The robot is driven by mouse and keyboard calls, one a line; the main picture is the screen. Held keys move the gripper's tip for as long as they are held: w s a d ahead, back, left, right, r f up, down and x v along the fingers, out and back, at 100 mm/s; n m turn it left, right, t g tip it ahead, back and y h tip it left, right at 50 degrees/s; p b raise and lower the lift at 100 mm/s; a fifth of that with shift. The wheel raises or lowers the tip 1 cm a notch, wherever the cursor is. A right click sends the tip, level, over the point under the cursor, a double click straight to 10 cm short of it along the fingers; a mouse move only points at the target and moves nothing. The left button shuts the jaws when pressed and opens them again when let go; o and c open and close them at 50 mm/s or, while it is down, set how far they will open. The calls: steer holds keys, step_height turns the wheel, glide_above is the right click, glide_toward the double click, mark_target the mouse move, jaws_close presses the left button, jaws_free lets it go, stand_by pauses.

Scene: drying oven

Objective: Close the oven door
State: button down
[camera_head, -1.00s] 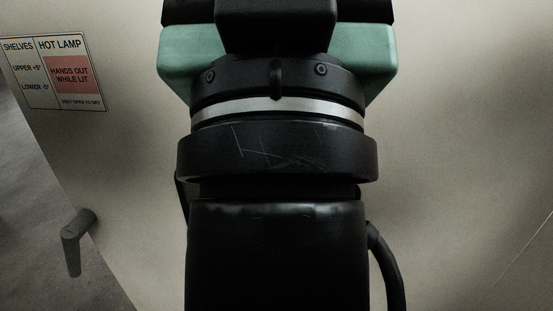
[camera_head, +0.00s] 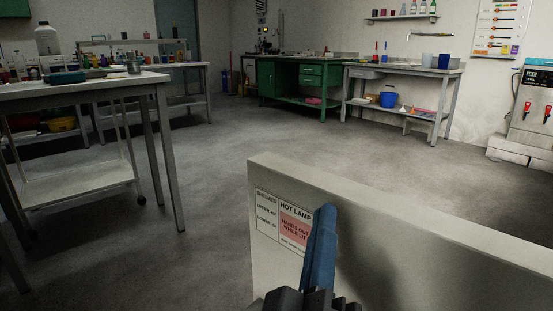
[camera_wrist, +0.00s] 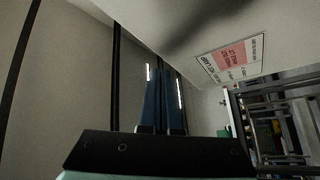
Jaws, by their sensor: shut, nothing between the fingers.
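The oven door (camera_head: 400,236) is a beige panel standing open at the lower right of the head view. It bears a label (camera_head: 284,222) reading "HOT LAMP" and "SHELVES". In the wrist view the door (camera_wrist: 200,25) spans the top, with its label (camera_wrist: 232,58) at the upper right. My gripper (camera_head: 324,212) has blue fingers and is in front of the labelled face, overlapping the label's right edge. In the wrist view my gripper (camera_wrist: 164,72) shows shut and empty. I cannot tell whether it touches the door. The door handle is out of view.
A grey metal table (camera_head: 85,91) with a lower shelf stands at the left. A green cabinet bench (camera_head: 283,77) and a side table (camera_head: 400,72) line the back wall. Open grey floor (camera_head: 220,140) lies between. A beige surface (camera_wrist: 65,80) with dark strips fills the wrist view's left.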

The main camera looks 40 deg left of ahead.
steer(key=s+a+f+n+g+y+p, duration=0.1)
steer(key=s+a+n+g+p, duration=0.2)
steer(key=a+n+p, duration=0.2)
steer(key=n+g+y, duration=0.2)
steer(key=n+g, duration=0.1)
steer(key=n, duration=0.2)
glide_toward(253, 194)
steer(key=w+a, duration=0.3)
steer(key=a, duration=0.1)
steer(key=shift+w+d+r, duration=0.1)
steer(key=shift+w+d, duration=0.05)
steer(key=shift+w, duration=0.6)
steer(key=shift+w, duration=0.1)
